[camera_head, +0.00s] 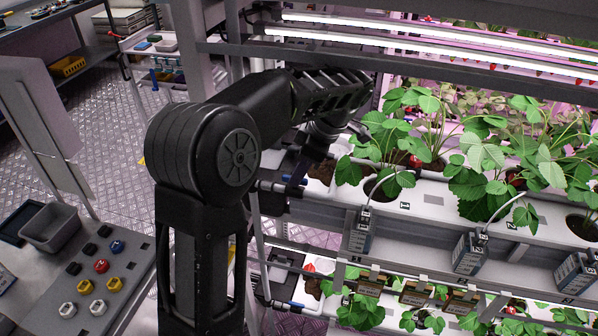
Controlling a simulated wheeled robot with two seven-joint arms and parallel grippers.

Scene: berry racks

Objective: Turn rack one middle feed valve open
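My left arm reaches in from the lower left and bends over toward the rack (420,207). My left gripper (322,139) is dark, at the left end of the middle planting channel, partly hidden behind my own forearm. Its fingers cannot be made out, so I cannot tell if it is open or shut. Just below and left of it is a small blue part (294,180) beside black pipe fittings (270,187). This may be the middle feed valve; its handle position is not clear, nor whether the gripper touches it. My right gripper is not in view.
Strawberry plants (484,167) fill the channel to the right, with small grey boxes (470,252) hanging along its front. A lower channel runs beneath. At the left stands a panel with coloured knobs (101,266) and a grey bin (50,228). The metal floor (108,152) between is clear.

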